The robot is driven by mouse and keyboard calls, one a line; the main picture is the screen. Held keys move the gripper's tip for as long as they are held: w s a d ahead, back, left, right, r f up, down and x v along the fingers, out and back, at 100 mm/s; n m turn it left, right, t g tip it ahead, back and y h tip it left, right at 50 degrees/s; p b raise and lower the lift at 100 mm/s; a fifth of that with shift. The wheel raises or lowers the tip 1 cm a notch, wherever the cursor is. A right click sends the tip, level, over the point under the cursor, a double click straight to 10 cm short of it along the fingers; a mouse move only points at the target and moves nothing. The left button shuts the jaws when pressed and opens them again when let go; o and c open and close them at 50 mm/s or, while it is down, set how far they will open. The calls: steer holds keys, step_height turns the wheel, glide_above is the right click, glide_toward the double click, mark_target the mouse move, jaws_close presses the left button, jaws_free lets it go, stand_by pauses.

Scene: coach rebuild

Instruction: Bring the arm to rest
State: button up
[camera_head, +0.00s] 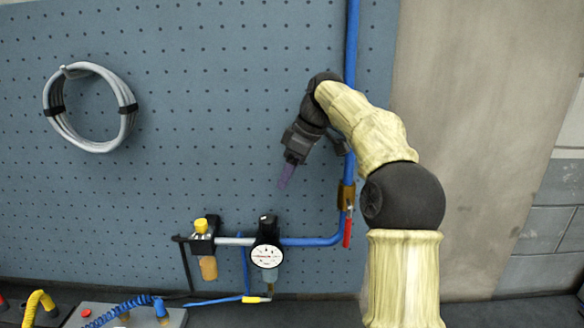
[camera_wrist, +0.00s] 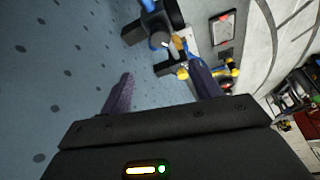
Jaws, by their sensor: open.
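My gripper (camera_head: 287,175) hangs from my bent arm in front of the pegboard, in the head view. Its purple fingers point down and slightly left, above the pressure gauge and its pipe. In the wrist view my gripper (camera_wrist: 160,90) shows two purple fingers set well apart, with nothing between their tips. The arm's cream-covered links rise from the lower right and fold over to the left at the top.
The blue pegboard (camera_head: 200,130) fills the back. A blue pipe (camera_head: 352,40) runs down behind my arm to a red-handled valve (camera_head: 347,230). A gauge (camera_head: 267,256) and yellow-knobbed regulator (camera_head: 203,228) sit below. A grey cable coil (camera_head: 62,120) hangs left. Bare wall (camera_head: 480,120) lies right.

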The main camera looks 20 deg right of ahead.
steer(key=shift+s+d+r, duration=0.15)
steer(key=shift+d+r, duration=0.1)
steer(key=shift+r, duration=0.4)
steer(key=shift+f, duration=0.1)
steer(key=s+a+f+m+h+b, duration=0.1)
steer(key=s+a+f+m+h, duration=0.15)
steer(key=a+f, duration=0.4)
steer(key=s+d+f+m+h+b, duration=0.1)
steer(key=s+f+m, duration=0.8)
steer(key=s+f, duration=1.4)
steer(key=shift+s+f+b, duration=0.2)
steer(key=shift+f+b, duration=0.4)
steer(key=shift+b, duration=0.2)
steer(key=shift+h, duration=0.25)
